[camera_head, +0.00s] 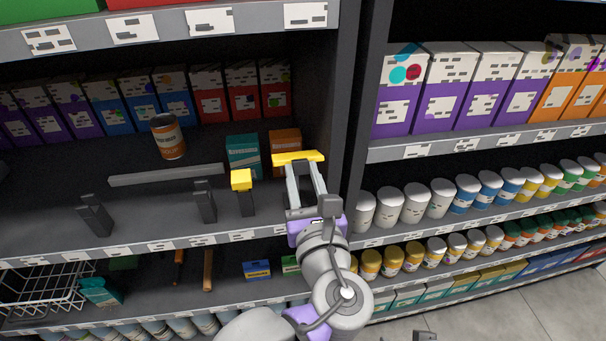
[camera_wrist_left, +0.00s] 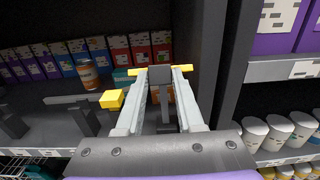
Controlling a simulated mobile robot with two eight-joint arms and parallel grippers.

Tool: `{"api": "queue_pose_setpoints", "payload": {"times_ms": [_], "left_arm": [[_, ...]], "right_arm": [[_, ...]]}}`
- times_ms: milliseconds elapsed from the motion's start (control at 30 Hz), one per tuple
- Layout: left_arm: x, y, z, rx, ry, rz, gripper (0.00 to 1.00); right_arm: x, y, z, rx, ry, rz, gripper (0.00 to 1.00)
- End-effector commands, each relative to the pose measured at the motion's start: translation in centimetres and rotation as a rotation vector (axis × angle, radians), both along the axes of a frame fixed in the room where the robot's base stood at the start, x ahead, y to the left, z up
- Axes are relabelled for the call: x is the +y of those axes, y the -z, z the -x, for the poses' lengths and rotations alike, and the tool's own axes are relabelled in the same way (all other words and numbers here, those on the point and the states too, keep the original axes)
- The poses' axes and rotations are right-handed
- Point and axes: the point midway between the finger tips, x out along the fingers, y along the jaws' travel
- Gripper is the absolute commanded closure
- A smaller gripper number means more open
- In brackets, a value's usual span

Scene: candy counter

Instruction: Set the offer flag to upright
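A wide yellow bar (camera_head: 297,157), which looks like the offer flag, lies crosswise at my left gripper's fingertips. In the left wrist view its yellow ends (camera_wrist_left: 186,68) stick out past both fingers. My left gripper (camera_head: 304,178) has its fingers apart, pointing into the shelf. A dark block (camera_wrist_left: 160,74) on a dark post (camera_wrist_left: 165,112) shows between the fingers and hides the bar's middle. I cannot tell whether the fingers touch it. A yellow block (camera_head: 241,179) on a dark post stands just left of the gripper. My right gripper is not seen.
Dark posts (camera_head: 203,201) and a grey horizontal bar (camera_head: 166,175) stand on the shelf to the left. An orange can (camera_head: 168,136) and a teal box (camera_head: 243,155) are behind. A dark upright panel (camera_head: 352,110) is close on the gripper's right.

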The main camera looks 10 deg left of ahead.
Motion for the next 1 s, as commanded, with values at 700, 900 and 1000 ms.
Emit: {"api": "queue_pose_setpoints", "payload": {"times_ms": [700, 900, 1000], "left_arm": [[0.02, 0.00, 0.02, 0.000, 0.000, 0.000, 1.00], [0.01, 0.00, 0.01, 0.000, 0.000, 0.000, 1.00], [0.02, 0.00, 0.02, 0.000, -0.001, 0.000, 1.00]], "right_arm": [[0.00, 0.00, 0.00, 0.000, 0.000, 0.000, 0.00], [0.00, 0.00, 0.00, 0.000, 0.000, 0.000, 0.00], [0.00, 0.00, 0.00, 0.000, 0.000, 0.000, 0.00]]}}
